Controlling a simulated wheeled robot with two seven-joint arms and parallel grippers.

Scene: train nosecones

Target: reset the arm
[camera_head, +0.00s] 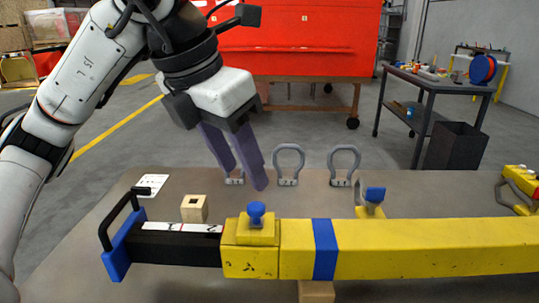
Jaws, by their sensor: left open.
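My left arm (66,103) comes in from the left and reaches over the table. The fingertips are above and behind the yellow bar's blue knob (257,211), in front of the grey loop handles in the picture. My right gripper is not in view.
Grey loop handles (289,160) line the back edge. A dark cart (430,85) stands beyond.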

